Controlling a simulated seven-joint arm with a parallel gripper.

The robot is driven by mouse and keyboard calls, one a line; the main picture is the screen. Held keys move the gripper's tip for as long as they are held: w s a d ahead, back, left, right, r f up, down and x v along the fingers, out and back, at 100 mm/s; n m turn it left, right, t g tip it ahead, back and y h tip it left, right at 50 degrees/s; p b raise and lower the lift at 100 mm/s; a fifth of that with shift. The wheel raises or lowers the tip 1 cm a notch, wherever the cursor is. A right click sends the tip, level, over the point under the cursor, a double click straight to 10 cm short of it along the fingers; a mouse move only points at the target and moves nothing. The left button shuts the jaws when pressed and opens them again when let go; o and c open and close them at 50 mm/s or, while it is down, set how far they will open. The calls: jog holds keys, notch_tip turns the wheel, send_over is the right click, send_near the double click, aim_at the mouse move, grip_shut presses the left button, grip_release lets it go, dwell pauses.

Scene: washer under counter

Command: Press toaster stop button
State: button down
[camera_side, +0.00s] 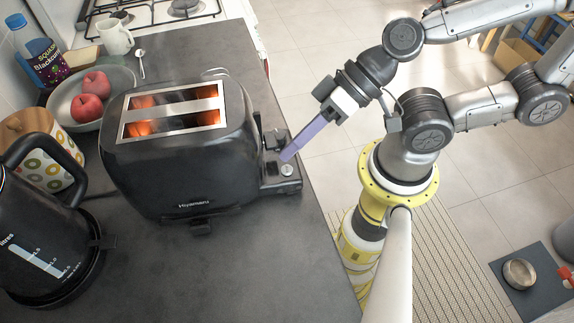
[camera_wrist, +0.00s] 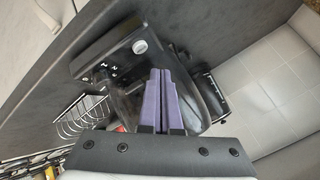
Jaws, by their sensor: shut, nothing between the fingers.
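The black toaster (camera_side: 185,170) stands on the counter in the side view, with an orange glow in both slots. Its control panel (camera_side: 270,188) at the right end carries a round silver knob or button (camera_side: 287,170) and smaller dark controls. In the wrist view the panel (camera_wrist: 100,48) also shows, with the silver round (camera_wrist: 140,46) near its corner. My gripper (camera_side: 286,157), with long purple fingers, is shut and empty. Its tips are over the panel, close beside the silver round. I cannot tell whether they touch the panel. The fingers (camera_wrist: 161,72) hide part of the toaster in the wrist view.
A black kettle (camera_side: 40,230) and a patterned pot (camera_side: 50,150) stand left of the toaster. A bowl (camera_side: 63,105) with red apples, a mug (camera_side: 115,38) and a bottle (camera_side: 38,50) are behind. The counter (camera_side: 260,265) is clear in front of the toaster.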

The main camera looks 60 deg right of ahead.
aim_at(276, 176)
jog(key=shift+f, duration=1)
jog(key=shift+f, duration=0.15)
dwell(1.3)
jog(key=shift+f, duration=0.25)
jog(key=shift+f, duration=0.4)
dwell(0.8)
jog(key=shift+r, duration=0.8)
jog(key=shift+r, duration=2.5)
